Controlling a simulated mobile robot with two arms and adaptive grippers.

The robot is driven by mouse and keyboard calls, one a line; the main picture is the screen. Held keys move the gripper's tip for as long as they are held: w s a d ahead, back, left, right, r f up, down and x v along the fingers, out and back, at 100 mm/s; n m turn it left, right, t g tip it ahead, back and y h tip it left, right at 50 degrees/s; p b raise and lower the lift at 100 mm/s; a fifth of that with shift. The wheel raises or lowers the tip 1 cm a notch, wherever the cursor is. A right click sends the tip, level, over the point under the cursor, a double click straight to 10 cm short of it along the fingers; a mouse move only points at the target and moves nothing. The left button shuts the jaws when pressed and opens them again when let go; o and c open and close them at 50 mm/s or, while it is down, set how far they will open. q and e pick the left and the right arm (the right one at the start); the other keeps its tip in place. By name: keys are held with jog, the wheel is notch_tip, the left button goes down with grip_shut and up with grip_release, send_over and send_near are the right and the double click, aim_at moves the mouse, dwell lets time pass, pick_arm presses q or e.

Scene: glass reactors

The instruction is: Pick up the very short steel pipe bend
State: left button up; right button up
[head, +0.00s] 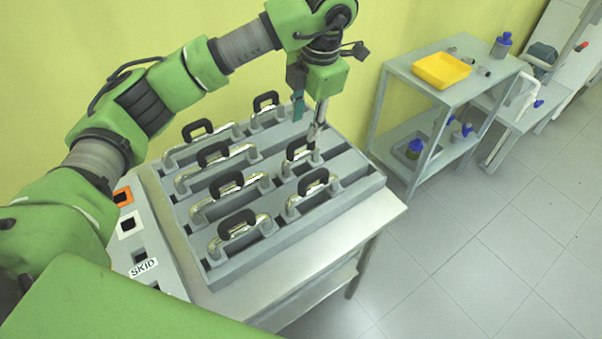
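Steel pipe bends with black handles sit in a grey slotted rack. Three shorter ones stand in the right-hand column: a far one (257,123), a middle one (287,168) and a near one (292,207). They look alike in length, so I cannot tell which is the very short one. My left gripper (315,140) points down at the right end of the middle short bend, beside its black handle (298,147). Its fingers overlap that end in the picture. I cannot tell whether they touch it or how far they are open. My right gripper is out of view.
Several longer bends (268,226) fill the rack's left column. The rack (350,186) rests on a light table (385,208). A labelled panel (128,236) lies at left. A grey shelf cart with a yellow tray (441,70) stands at right. The floor between is clear.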

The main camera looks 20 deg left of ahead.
aim_at(301, 152)
pick_arm(q)
jog(key=f, duration=0.2)
jog(key=a+f+p, duration=0.1)
jog(key=f, duration=0.2)
jog(key=w+f, duration=0.1)
jog(key=f, duration=0.2)
jog(key=shift+a+f+p, duration=0.15)
jog(key=shift+f+p, duration=0.1)
jog(key=shift+p, duration=0.1)
jog(key=shift+f, duration=0.25)
jog(key=shift+w+a+f+p, duration=0.1)
jog(key=shift+w+f+p, duration=0.05)
jog(key=shift+f+p, duration=0.4)
jog(key=f, duration=0.2)
jog(key=w+f+p, duration=0.1)
jog(key=f, duration=0.1)
jog(key=shift+a+f, duration=0.1)
jog(key=shift+a, duration=0.2)
grip_shut()
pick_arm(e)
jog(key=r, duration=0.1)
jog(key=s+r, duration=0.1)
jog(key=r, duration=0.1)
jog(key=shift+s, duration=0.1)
